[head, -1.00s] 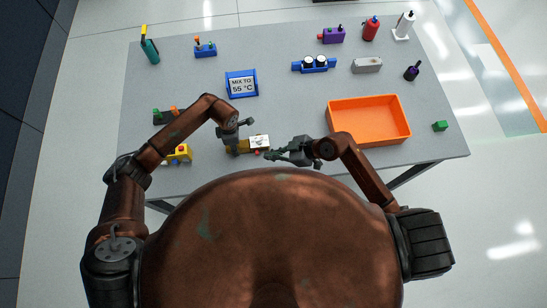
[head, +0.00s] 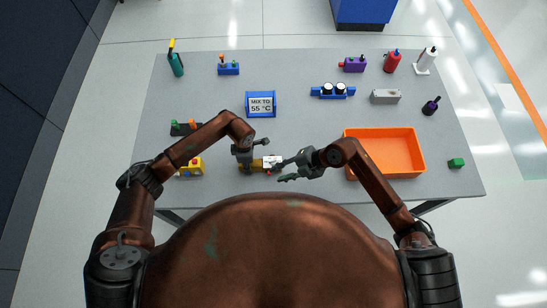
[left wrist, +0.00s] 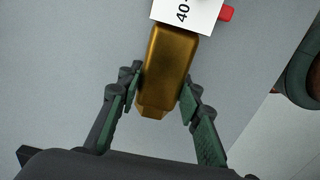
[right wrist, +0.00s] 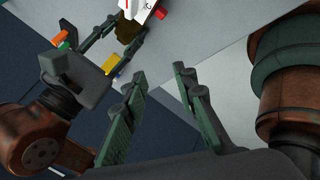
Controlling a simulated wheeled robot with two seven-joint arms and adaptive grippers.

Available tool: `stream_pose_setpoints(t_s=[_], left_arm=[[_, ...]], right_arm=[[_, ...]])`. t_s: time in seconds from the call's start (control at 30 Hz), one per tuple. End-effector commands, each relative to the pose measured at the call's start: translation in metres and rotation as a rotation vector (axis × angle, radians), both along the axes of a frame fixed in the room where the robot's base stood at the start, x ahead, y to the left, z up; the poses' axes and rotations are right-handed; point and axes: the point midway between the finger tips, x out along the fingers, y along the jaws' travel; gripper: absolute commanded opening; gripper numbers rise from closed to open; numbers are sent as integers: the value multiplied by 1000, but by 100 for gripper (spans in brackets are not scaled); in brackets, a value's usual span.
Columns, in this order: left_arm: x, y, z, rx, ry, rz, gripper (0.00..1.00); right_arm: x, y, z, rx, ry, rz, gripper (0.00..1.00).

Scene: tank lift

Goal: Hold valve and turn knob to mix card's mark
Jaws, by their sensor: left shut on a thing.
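The valve has a brass body (left wrist: 170,65), a white plate (left wrist: 187,12) with "40" showing, and a red knob (left wrist: 228,13) at its side. My left gripper (left wrist: 158,92) is shut on the brass body, one finger on each side. The right wrist view also shows the white plate (right wrist: 138,8) and red knob (right wrist: 160,13). My right gripper (head: 280,171) is open and empty, just right of the valve and apart from the knob. The blue-framed mix card (head: 261,104) reads "MIX TO 55 °C" and stands farther back. The knob's present setting cannot be read.
An orange tray (head: 418,153) stands to the right on the grey table. A yellow block with coloured buttons (head: 191,168) and a dark block with coloured pegs (head: 186,128) are at left. Several bottles and small devices line the back. Table around the mix card is clear.

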Motion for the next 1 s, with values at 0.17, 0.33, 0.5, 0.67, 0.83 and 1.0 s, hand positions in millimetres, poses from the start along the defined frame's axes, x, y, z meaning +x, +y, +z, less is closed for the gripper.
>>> stream_pose_setpoints(t_s=[0.17,0.33,0.5,0.67,0.83,1.0], left_arm=[[1,0,1,-1,-1,0,0],[1,0,1,-1,-1,0,0],[1,0,1,-1,-1,0,0],[1,0,1,-1,-1,0,0],[1,0,1,-1,-1,0,0],[1,-1,1,-1,-1,0,0]], right_arm=[[15,2,2,-63,-213,322,26],[29,1,6,-109,-409,634,26],[44,-1,10,-144,-595,948,26],[59,-5,17,-160,-764,1247,26],[75,-9,27,-158,-933,1566,26],[90,-16,37,-137,-1078,1858,26]])
